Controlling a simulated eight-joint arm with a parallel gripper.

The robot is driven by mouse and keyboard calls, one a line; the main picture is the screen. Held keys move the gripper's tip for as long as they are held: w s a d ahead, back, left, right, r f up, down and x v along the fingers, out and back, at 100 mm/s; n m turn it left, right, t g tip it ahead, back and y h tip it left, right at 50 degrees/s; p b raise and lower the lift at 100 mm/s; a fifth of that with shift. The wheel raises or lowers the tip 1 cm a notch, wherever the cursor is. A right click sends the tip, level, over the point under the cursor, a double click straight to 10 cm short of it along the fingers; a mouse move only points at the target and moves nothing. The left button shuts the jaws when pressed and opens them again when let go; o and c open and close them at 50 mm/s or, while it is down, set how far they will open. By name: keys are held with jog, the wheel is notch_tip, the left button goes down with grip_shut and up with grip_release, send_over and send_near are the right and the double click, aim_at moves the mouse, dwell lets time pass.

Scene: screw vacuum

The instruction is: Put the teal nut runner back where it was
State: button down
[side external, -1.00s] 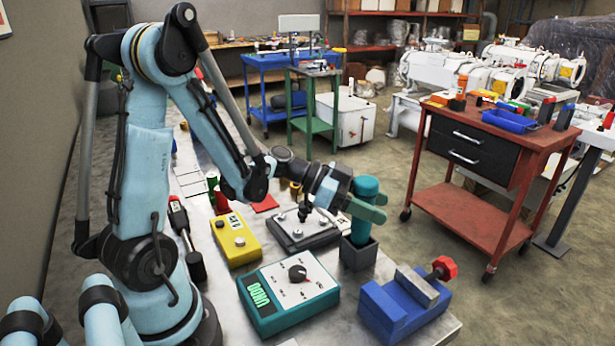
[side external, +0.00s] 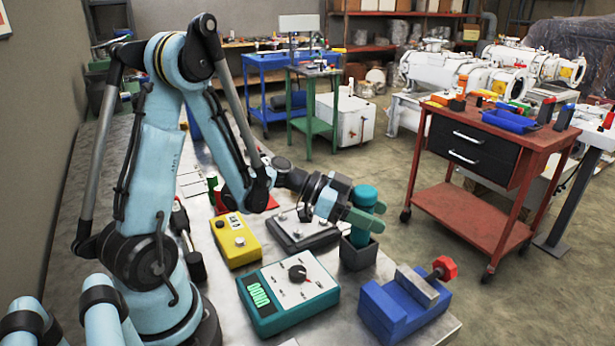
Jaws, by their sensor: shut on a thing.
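The teal nut runner (side external: 364,195) is upright, with its top showing above my gripper's green fingers. My gripper (side external: 363,217) is shut on it around its upper body. The lower part of the nut runner goes down into a dark grey square holder (side external: 358,258) on the bench. Its bottom end is hidden by the holder walls, so I cannot tell whether it rests on the holder's floor.
A blue vise (side external: 392,312) with a red knob stands in front of the holder. A teal-edged control box (side external: 288,295) with a dial, a yellow box (side external: 236,240) and a dark grey plate (side external: 300,230) lie to the left.

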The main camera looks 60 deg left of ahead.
jog(key=shift+c, duration=2.1)
grip_release()
jog(key=shift+f, duration=0.15)
jog(key=shift+s+r, duration=0.1)
jog(key=shift+r, duration=0.65)
jog(key=v, duration=1.2)
jog(key=s+d+n+g+y, duration=0.2)
jog(key=d+n+y, duration=0.5)
jog(key=n+y, duration=0.2)
jog(key=shift+s+d+f+g+y, duration=0.25)
jog(key=shift+d+f+g+y, duration=0.15)
jog(key=shift+f+y, duration=0.1)
